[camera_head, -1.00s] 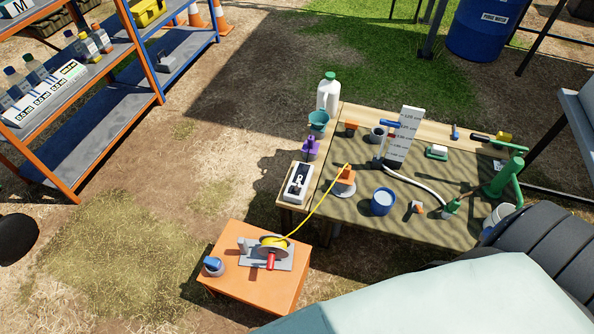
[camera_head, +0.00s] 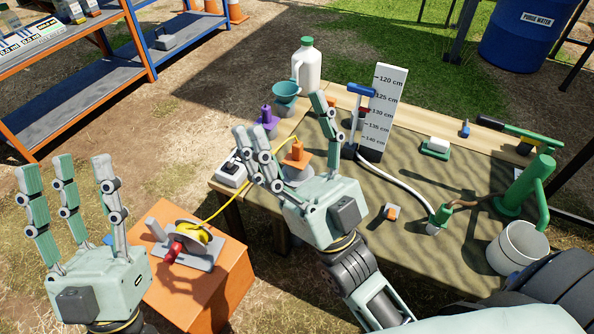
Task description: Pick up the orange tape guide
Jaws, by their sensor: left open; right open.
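The orange tape guide (camera_head: 298,152) stands on a pale round base on the mat-covered table (camera_head: 440,240), near its left side. Yellow tape (camera_head: 228,196) runs from it down to a reel (camera_head: 190,240) with a red handle on the orange side table (camera_head: 223,283). My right gripper (camera_head: 283,115) is open and empty. In the picture its fingers flank the guide, and its palm overlaps the guide's base; contact cannot be told. My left gripper (camera_head: 66,165) is open and empty at the lower left, beside the orange side table.
A white jug (camera_head: 307,68), a teal funnel (camera_head: 286,90) and a purple item (camera_head: 266,118) stand at the table's left edge. A measuring board (camera_head: 387,108) stands behind the guide. A green pump (camera_head: 523,187) and white bucket (camera_head: 517,248) are at right.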

